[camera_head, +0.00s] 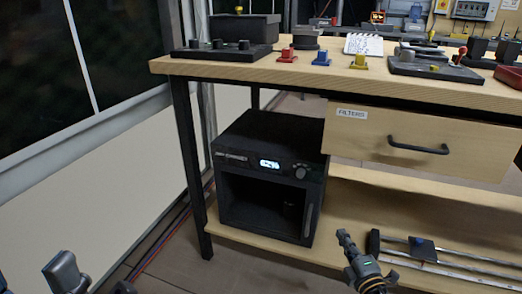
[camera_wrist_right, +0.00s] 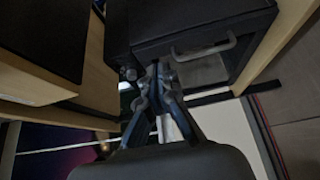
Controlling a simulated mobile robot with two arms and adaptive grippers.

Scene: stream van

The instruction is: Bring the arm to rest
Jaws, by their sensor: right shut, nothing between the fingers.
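My right gripper (camera_head: 343,236) stands in the lower middle of the head view, its slim fingers closed together and pointing up, with nothing between them. It is in front of the lower shelf, right of the black cabinet. In the right wrist view my right gripper (camera_wrist_right: 156,70) shows its fingers close together and empty. A grey part of my left arm (camera_head: 66,272) shows at the bottom left edge of the head view; its finger state is not clear.
A black cabinet (camera_head: 268,142) with a lit display stands under the wooden workbench (camera_head: 220,72). Metal rails (camera_head: 450,262) lie on the lower shelf. Red, blue and yellow small blocks and other items crowd the benchtop. Floor at lower left is open.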

